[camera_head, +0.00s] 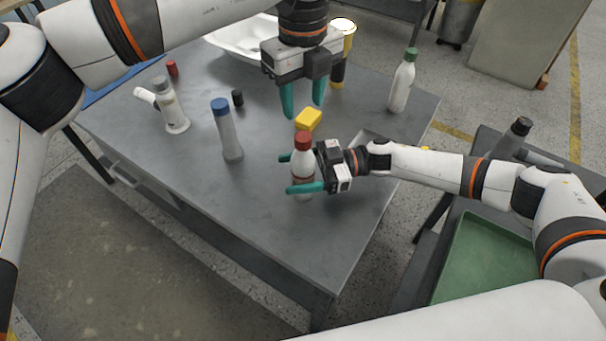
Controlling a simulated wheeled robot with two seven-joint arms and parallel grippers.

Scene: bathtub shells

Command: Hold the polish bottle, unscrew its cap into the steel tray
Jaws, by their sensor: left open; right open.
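A white bottle with a red cap (303,167), which looks like the polish bottle, stands upright on the grey table. My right gripper (288,174) comes in from the right, with its open teal fingers on either side of this bottle. I cannot tell whether they touch it. My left gripper (303,108) hangs fingers down above and behind the red cap, open and empty. A grey edge (367,136) behind my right gripper may be the steel tray; my arm hides most of it.
A blue-capped bottle (229,132), a grey-capped bottle (171,108) and a green-capped bottle (403,82) stand around. A yellow block (309,119) lies behind the red-capped bottle. A white basin (240,38) is at the back. A green tray (483,255) is at right. The table's front is clear.

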